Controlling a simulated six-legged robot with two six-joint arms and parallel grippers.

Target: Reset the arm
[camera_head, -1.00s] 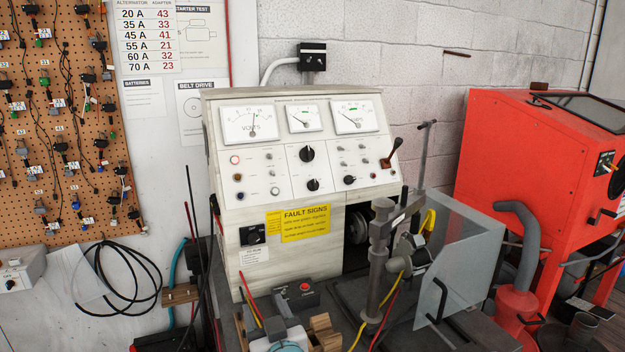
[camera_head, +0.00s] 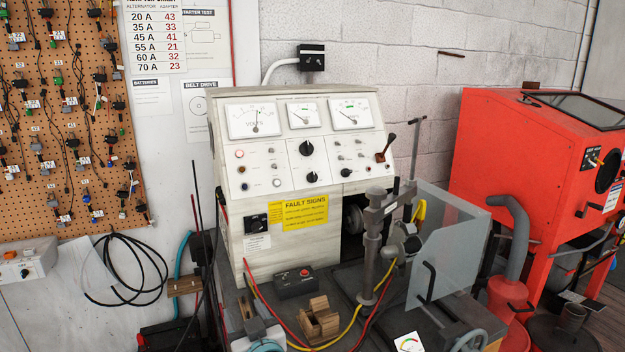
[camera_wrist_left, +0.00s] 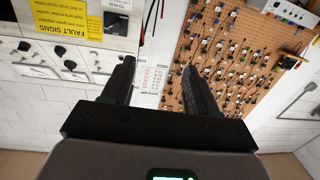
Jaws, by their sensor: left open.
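My left gripper (camera_wrist_left: 158,68) shows in the left wrist view with two dark fingers spread apart and nothing between them. Beyond the fingers are the pegboard (camera_wrist_left: 235,60), a wall chart (camera_wrist_left: 152,80) and the tester's panel with its yellow fault sign (camera_wrist_left: 60,20), all seen at a turned angle. I cannot make out the left gripper in the head view. My right gripper is in neither view. In the head view the pale alternator tester (camera_head: 290,160) stands in the middle, with a grey upright post and clamp (camera_head: 372,245) in front of it.
A clear guard (camera_head: 445,240) stands right of the post. A wooden block (camera_head: 319,320) and a red-button box (camera_head: 297,283) sit on the bench, with red and yellow cables around them. A red cabinet (camera_head: 525,170) stands at right. Black cable loops (camera_head: 130,270) hang at left.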

